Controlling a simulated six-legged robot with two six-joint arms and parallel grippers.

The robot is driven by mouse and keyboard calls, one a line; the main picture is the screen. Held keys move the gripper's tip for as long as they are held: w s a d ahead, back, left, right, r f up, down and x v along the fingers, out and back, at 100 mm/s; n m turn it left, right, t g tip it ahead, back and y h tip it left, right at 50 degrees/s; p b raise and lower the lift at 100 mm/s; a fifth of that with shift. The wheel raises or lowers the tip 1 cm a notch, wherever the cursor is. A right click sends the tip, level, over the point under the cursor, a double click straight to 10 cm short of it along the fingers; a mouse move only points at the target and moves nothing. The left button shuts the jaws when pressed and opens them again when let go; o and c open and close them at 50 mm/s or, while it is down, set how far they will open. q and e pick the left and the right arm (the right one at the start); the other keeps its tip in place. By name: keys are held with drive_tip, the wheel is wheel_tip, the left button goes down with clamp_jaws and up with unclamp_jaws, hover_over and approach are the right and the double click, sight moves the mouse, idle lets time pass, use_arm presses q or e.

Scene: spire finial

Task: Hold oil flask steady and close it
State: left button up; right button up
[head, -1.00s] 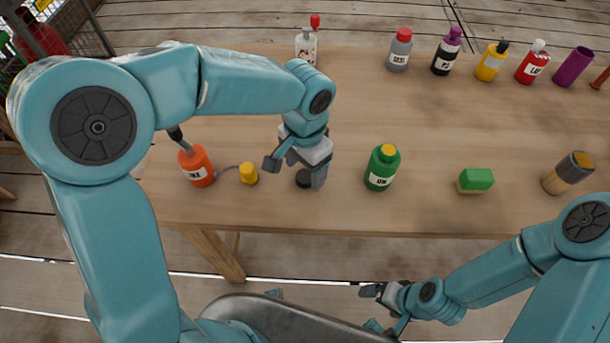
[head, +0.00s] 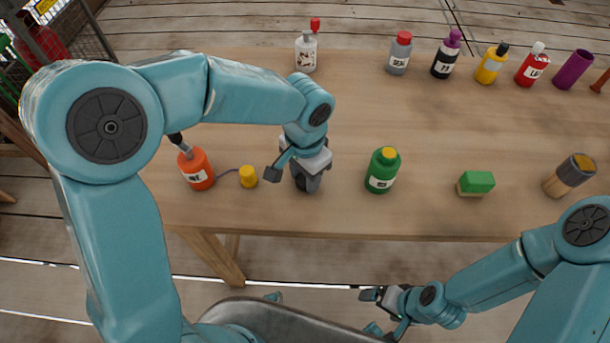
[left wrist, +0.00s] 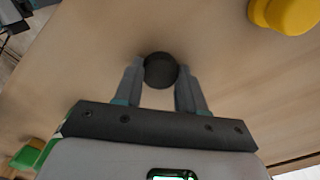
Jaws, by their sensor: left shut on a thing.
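My left gripper (head: 305,181) points down at the table, shut on a small round black cap (left wrist: 160,70). In the left wrist view the cap sits between the two fingertips. In the head view the fingers mostly hide it. A green bottle (head: 382,172) with a yellow top stands upright to the right of this gripper. An orange-red bottle (head: 197,170) with a dark, tilted spout stands to the left. The labels are too small to tell surely which is the oil flask. My right gripper (head: 368,296) is low, off the table's front edge; its jaws are unclear.
A yellow cap (head: 248,176) lies by the orange-red bottle. A green block (head: 476,183) and a tan cylinder with a dark top (head: 570,175) are at the right. Several bottles line the back, including a white one (head: 306,52). The table's middle is clear.

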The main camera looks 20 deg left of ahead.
sight(305, 179)
use_arm(q)
wheel_tip(305, 179, up, 20)
drive_tip(key=p, duration=0.3)
use_arm(e)
wheel_tip(305, 179, up, 3)
drive_tip(key=shift+r, duration=0.15)
